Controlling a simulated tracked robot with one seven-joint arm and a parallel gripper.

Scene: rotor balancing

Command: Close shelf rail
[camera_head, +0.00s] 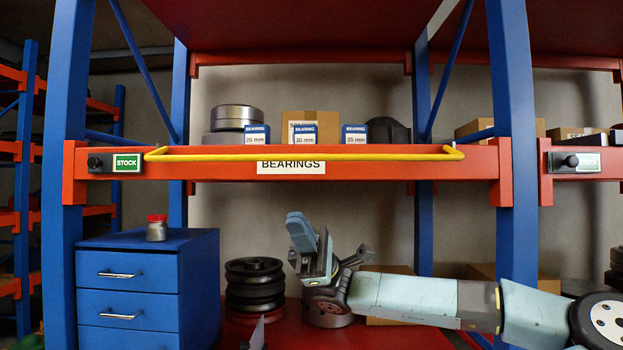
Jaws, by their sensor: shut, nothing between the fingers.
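The yellow shelf rail (300,157) runs level across the front of the orange beam (390,167), just above the BEARINGS label (291,167). Its short bent ends show at the left and right; I cannot tell how its ends are fixed. A black knob on a plate (96,162) sits at the beam's left end, beside a green STOCK label (127,163). My gripper (302,226) is shut and empty, pointing up below the beam and left of centre. It is apart from the rail in the picture.
Boxed bearings (302,132) and metal rings (237,118) stand on the shelf behind the rail. Below are a blue drawer cabinet (150,285) with a red-capped jar (157,228), and dark stacked discs (254,285). Blue uprights (511,120) flank the bay.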

